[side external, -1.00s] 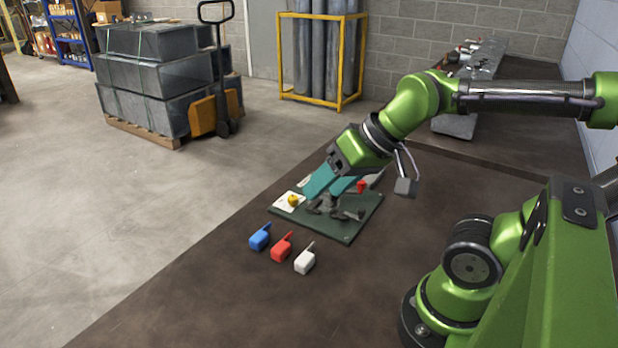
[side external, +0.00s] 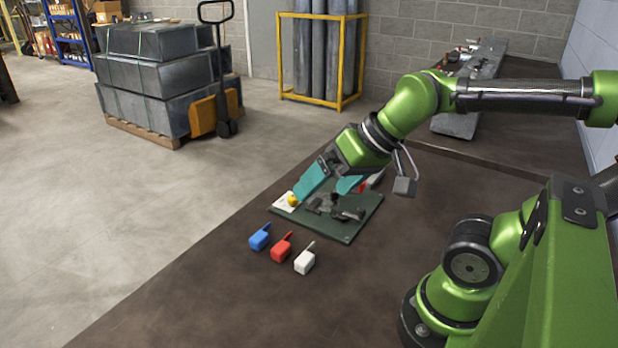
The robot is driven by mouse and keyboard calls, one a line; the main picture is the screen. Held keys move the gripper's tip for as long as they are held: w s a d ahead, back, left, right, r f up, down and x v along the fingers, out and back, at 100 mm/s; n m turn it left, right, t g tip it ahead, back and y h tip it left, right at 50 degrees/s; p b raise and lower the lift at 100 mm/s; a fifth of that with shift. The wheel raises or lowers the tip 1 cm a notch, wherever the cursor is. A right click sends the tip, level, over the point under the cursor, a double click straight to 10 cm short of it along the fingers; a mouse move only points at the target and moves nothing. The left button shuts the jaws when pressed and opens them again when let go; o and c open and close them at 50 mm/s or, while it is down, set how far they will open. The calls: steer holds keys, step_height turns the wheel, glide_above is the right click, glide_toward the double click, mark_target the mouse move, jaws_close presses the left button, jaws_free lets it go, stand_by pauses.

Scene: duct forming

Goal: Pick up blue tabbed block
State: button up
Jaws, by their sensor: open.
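The blue tabbed block (side external: 259,238) lies on the brown table, leftmost in a row of blocks, with its thin tab pointing up and right. My gripper (side external: 322,190) is above the dark green board (side external: 346,236), behind and to the right of the blue block. The gripper is well apart from the blue block.
A red block (side external: 281,249) and a white block (side external: 304,261) sit just right of the blue one. The board carries dark clamps (side external: 345,214), a yellow knob (side external: 292,200) and a partly hidden red piece. Table in front of the row is clear.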

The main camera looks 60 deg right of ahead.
mark_target(264, 230)
steer(key=w+d+f+n+g+h, duration=0.1)
steer(key=w+d+f+n+g, duration=0.15)
steer(key=w, duration=0.65)
steer(key=w+d+f+n+g+h, duration=0.1)
steer(key=w+d+f+n+g, duration=0.2)
steer(key=w, duration=0.6)
steer(key=shift+m, duration=0.75)
steer(key=f, duration=0.5)
steer(key=w+f, duration=0.1)
steer(key=f, duration=0.5)
steer(key=w+f, duration=0.1)
steer(key=f, duration=0.5)
steer(key=shift+f, duration=0.2)
steer(key=c, duration=0.7)
steer(key=shift+w+r, duration=0.1)
steer(key=shift+r, duration=0.05)
